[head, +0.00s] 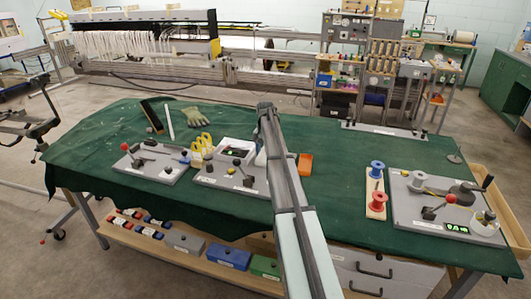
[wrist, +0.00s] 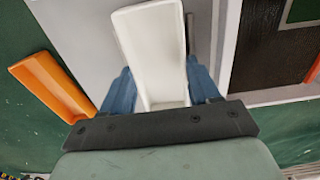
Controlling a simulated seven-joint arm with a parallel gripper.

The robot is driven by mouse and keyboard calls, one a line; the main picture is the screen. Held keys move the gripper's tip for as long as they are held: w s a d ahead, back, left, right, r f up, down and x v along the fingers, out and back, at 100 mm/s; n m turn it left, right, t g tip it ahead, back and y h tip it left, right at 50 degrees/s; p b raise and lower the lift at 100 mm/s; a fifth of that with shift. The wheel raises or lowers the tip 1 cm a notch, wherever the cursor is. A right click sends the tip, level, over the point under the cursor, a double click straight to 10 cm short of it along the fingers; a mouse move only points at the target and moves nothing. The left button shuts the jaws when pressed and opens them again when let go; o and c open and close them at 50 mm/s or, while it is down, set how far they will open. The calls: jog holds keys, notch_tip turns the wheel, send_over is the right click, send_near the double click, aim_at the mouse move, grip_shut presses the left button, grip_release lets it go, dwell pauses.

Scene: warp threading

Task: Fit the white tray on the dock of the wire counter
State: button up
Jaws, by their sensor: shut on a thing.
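The white tray (wrist: 155,45) is an open trough between the two blue fingers of my gripper (wrist: 160,88) in the wrist view. The fingers close on its sides. Below it is a plain grey surface (wrist: 85,25); I cannot tell whether the tray touches it. Beside it on the right is a dark panel with a pale rim (wrist: 265,50). In the head view, my arm reaches over the right side of the middle grey board (head: 210,180), which carries a white-framed box (head: 238,145). My arm hides most of the gripper there. I cannot make out the dock.
An orange tray (head: 305,164) lies on the green cloth (head: 335,200) right of my arm; it also shows in the wrist view (wrist: 45,85). A lever board (head: 150,165) stands left. Red and blue spools (head: 377,185) and a crank board (head: 445,210) stand right.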

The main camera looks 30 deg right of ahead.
jog(key=shift+f, duration=0.3)
dwell(0.5)
jog(key=o, duration=1.3)
jog(key=shift+r, duration=3.5)
